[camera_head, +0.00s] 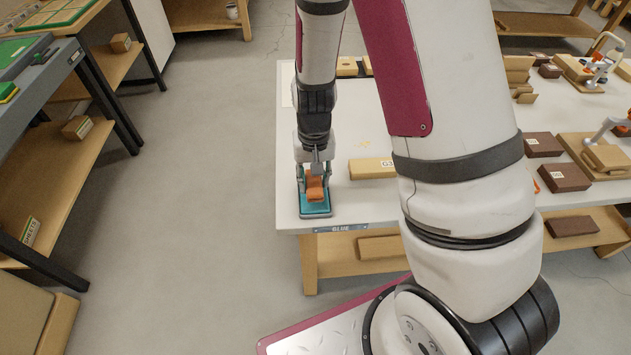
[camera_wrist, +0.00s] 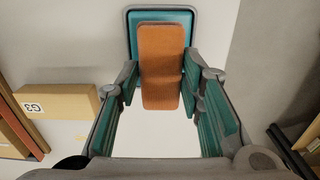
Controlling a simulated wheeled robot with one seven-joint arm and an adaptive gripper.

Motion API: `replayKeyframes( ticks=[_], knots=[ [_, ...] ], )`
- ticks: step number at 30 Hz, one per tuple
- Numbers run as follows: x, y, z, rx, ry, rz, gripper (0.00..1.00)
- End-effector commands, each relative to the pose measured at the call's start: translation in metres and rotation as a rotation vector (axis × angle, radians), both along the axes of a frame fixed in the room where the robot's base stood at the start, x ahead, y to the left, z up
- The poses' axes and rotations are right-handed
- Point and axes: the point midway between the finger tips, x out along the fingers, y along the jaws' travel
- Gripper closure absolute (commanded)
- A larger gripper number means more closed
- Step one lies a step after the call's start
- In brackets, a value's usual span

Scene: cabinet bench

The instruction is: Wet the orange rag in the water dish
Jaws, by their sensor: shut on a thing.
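The orange rag (camera_head: 315,187) is a thick folded block between the fingers of my gripper (camera_head: 314,178). In the wrist view the orange rag (camera_wrist: 162,66) is a long upright rectangle, with the fingertips of my gripper (camera_wrist: 160,85) closed on its two sides. The water dish (camera_head: 316,209) is a shallow square with a teal inside and a grey rim, at the near left corner of the white table. In the wrist view the water dish (camera_wrist: 133,35) lies behind the rag's upper part. I cannot tell whether the rag touches the water.
A tan box marked G3 (camera_head: 371,168) lies right of the dish; it also shows in the wrist view (camera_wrist: 62,101). A BLUE label (camera_head: 341,228) is on the white table's (camera_head: 290,218) front edge. Brown boxes (camera_head: 564,176) stand farther right. Open floor lies left.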

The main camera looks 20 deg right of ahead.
Motion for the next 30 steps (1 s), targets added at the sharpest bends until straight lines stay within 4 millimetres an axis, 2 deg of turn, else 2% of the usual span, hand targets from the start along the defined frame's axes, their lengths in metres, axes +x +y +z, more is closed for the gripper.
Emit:
replayKeyframes(
  ticks=[14, 30],
  knots=[
    [0.0, 0.0, 0.035, 0.0, -0.002, 0.001, 0.88],
    [0.0, 0.0, 0.037, 0.0, -0.001, 0.0, 0.88]
  ],
)
